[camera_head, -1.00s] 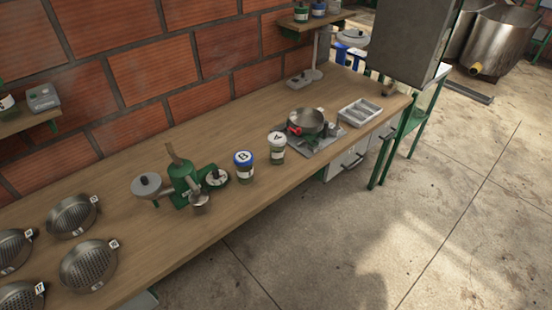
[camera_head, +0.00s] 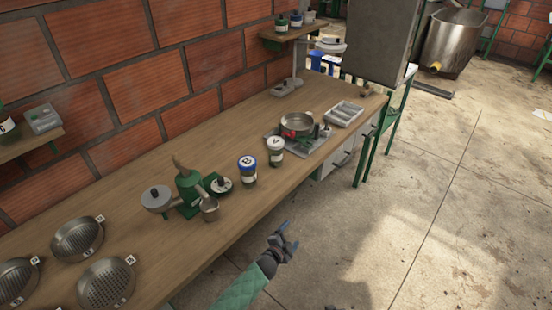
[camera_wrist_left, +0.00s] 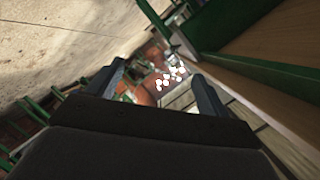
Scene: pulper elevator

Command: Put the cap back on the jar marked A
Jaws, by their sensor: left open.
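The jar marked A (camera_head: 275,152) stands upright on the wooden bench (camera_head: 120,190). Its top is white and bears the letter A. From here I cannot tell a separate loose cap for it. A jar with a blue top marked B (camera_head: 248,172) stands just left of it. My left gripper (camera_head: 284,236) is open and empty, in front of the bench edge over the floor, apart from both jars. Its two fingers also show spread in the left wrist view (camera_wrist_left: 162,88), with no jar recognisable between them. My right gripper is not in view.
A green grinder-like device (camera_head: 190,192) stands left of the jars. A metal pan (camera_head: 297,123) sits on a scale-like plate behind jar A, beside a divided tray (camera_head: 344,113). Several perforated bowls (camera_head: 78,238) lie at left. The floor in front is clear.

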